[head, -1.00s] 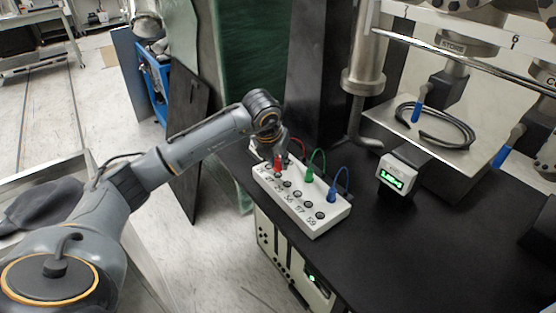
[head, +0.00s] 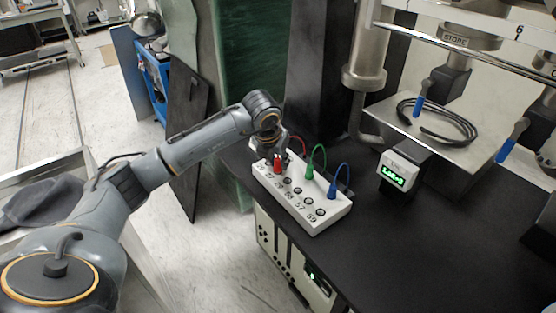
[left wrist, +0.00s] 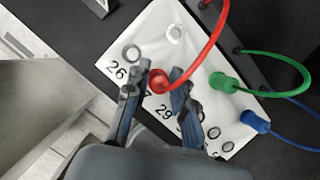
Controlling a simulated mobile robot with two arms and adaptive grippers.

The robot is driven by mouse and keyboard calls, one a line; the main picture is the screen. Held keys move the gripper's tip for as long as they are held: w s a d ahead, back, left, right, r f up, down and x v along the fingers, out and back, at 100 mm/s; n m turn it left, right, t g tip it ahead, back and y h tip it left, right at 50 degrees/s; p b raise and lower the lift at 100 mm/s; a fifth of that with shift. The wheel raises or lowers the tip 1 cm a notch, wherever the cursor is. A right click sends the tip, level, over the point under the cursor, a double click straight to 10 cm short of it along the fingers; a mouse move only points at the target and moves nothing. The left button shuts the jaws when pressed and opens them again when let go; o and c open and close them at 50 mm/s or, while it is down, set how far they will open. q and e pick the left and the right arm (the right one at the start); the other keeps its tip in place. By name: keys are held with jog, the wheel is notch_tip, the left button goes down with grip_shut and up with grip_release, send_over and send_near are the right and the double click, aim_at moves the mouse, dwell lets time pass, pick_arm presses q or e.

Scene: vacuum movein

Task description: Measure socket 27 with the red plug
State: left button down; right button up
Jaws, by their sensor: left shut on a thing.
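The white socket board (head: 322,222) stands on the black bench top with a row of numbered sockets. My left gripper (head: 272,152) reaches its far left end and is shut on the red plug (head: 278,166). In the left wrist view, the red plug (left wrist: 160,80) sits between the fingers (left wrist: 157,76), over the spot between the sockets labelled 26 and 29. A small meter (head: 393,176) shows a lit green reading, too small to read surely. My right gripper is not in view.
A green plug (head: 309,172) and a blue plug (head: 332,194) stand at the board's back edge with their cables. A metal pipe and cylinder (head: 363,78) and a plate with a black cable coil (head: 440,125) are behind.

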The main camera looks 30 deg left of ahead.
pick_arm(q)
jog(key=shift+f, duration=0.3)
jog(key=c, duration=1)
grip_release()
jog(key=shift+c, duration=0.2)
jog(key=shift+r, duration=0.1)
jog(key=v, duration=1.2)
